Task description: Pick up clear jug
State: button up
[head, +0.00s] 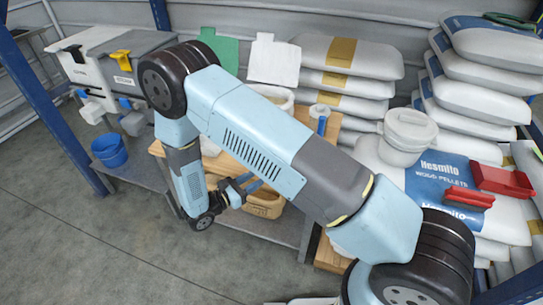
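I cannot make out a clear jug; my arm hides much of the bench (257,226) in the middle. My gripper (246,185) is at the end of the folded-down arm, at the bench's front side by a tan wooden tray or box (264,205). The gripper is small and dark here, and I cannot tell whether its fingers are open or shut. A white lidded tub (408,131) stands on the sacks to the right of my arm. A white bucket (276,97) stands behind the arm, partly hidden. A small white and blue container (320,114) is beside it.
Grey hopper bins (112,60) stand at the back left, with a blue bucket (109,150) below. Stacked sacks (345,75) and pellet bags (480,72) fill the back and right. A red dustpan (503,181) and red brush (468,197) lie at right. Floor at front left is clear.

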jog(key=shift+f+x, duration=0.25)
jog(key=shift+x, duration=1.95)
jog(key=shift+f+x, duration=0.25)
jog(key=shift+x, duration=2)
jog(key=shift+f+x, duration=0.25)
jog(key=shift+x, duration=1.95)
jog(key=shift+c, duration=0.3)
grip_shut()
